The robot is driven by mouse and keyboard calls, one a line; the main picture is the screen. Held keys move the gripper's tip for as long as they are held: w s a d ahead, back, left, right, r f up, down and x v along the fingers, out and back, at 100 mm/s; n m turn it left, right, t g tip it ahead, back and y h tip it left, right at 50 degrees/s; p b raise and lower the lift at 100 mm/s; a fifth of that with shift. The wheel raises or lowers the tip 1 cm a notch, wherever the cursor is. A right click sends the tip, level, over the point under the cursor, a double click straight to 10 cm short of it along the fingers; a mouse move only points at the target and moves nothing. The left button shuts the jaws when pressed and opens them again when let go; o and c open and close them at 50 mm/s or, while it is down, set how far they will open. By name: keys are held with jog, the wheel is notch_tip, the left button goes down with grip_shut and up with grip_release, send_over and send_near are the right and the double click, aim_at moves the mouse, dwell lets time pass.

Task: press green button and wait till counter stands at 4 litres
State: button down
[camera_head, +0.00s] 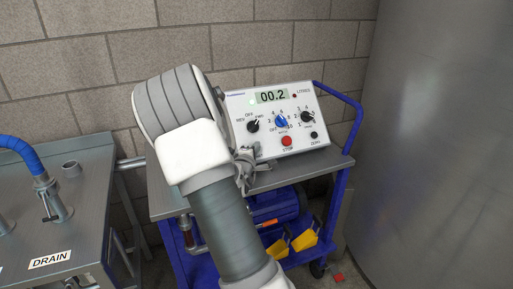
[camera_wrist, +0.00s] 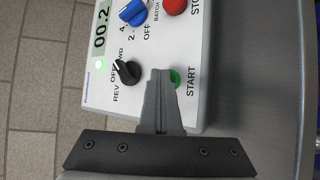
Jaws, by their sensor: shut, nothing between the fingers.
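The white control box (camera_head: 262,143) stands on a blue cart; its counter (camera_head: 272,96) reads 00.2, and the counter in the wrist view (camera_wrist: 101,28) reads the same. The green button (camera_wrist: 176,77), labelled START, shows partly beside my fingertips in the wrist view; in the head view my arm and gripper hide it. My gripper (camera_wrist: 160,74) is shut and empty, its tips at the button. I cannot tell whether they touch or press it. In the head view my gripper (camera_head: 246,160) is at the box's lower left front.
The box also has a red STOP button (camera_head: 287,141), a black REV/OFF/FWD knob (camera_head: 253,126), a blue batch knob (camera_head: 281,122) and a small lit green lamp (camera_wrist: 100,61). A bench marked DRAIN (camera_head: 50,259) stands left. A large grey tank (camera_head: 440,130) fills the right.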

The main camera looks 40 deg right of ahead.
jog(key=shift+s+a+r+p, duration=0.15)
jog(key=shift+s+r+p, duration=0.15)
jog(key=shift+s+r, duration=0.25)
jog(key=s+r+p, duration=0.3)
jog(key=shift+s+a+r, duration=0.1)
jog(key=shift+s+a, duration=0.2)
jog(key=shift+a, duration=0.1)
jog(key=shift+r, duration=0.1)
dwell(0.7)
